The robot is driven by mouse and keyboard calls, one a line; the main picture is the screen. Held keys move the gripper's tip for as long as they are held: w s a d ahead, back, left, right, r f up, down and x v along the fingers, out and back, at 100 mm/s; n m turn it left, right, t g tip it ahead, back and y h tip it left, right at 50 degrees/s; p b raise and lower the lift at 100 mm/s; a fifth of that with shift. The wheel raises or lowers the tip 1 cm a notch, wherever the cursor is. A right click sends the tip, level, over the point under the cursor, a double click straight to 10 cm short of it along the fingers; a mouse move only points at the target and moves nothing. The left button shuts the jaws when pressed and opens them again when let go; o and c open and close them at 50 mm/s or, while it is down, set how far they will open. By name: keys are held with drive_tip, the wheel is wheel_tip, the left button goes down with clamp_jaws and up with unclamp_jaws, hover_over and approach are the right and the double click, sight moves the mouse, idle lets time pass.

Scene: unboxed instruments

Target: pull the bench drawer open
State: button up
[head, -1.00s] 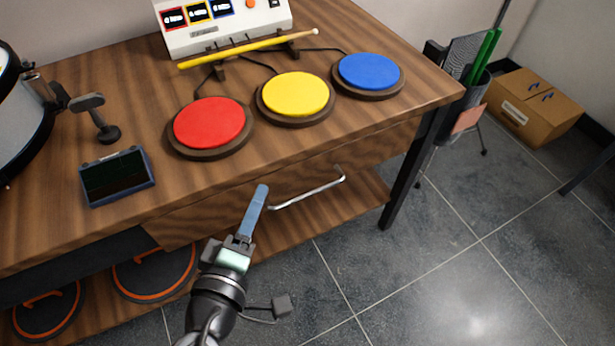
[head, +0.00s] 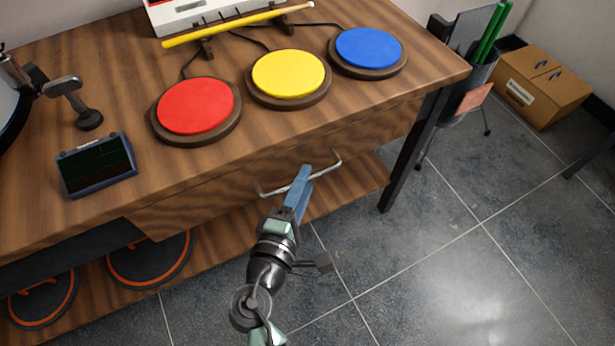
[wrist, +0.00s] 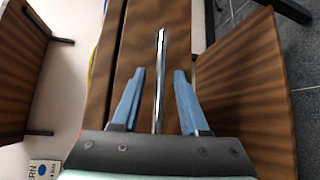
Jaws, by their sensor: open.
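The wooden bench drawer (head: 235,190) sits under the bench top, its front looking flush with the bench. Its silver bar handle (head: 327,165) runs along the drawer front. My gripper (head: 303,174) is in front of the handle and overlaps its middle in the head view. In the wrist view my gripper (wrist: 157,88) is open, with one blue finger on each side of the handle (wrist: 160,70). A gap shows between the handle and each finger. The head view does not show clearly how far the fingertips reach past the bar.
Red (head: 196,105), yellow (head: 289,75) and blue (head: 368,48) pads stand on the bench top (head: 130,110), with a small dark display (head: 97,165) at left. A wooden lower shelf (head: 345,192) lies beneath the drawer. The tiled floor (head: 440,260) at right is clear.

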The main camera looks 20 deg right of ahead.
drive_tip(key=shift+x, duration=1.1)
clamp_jaws()
idle(0.7)
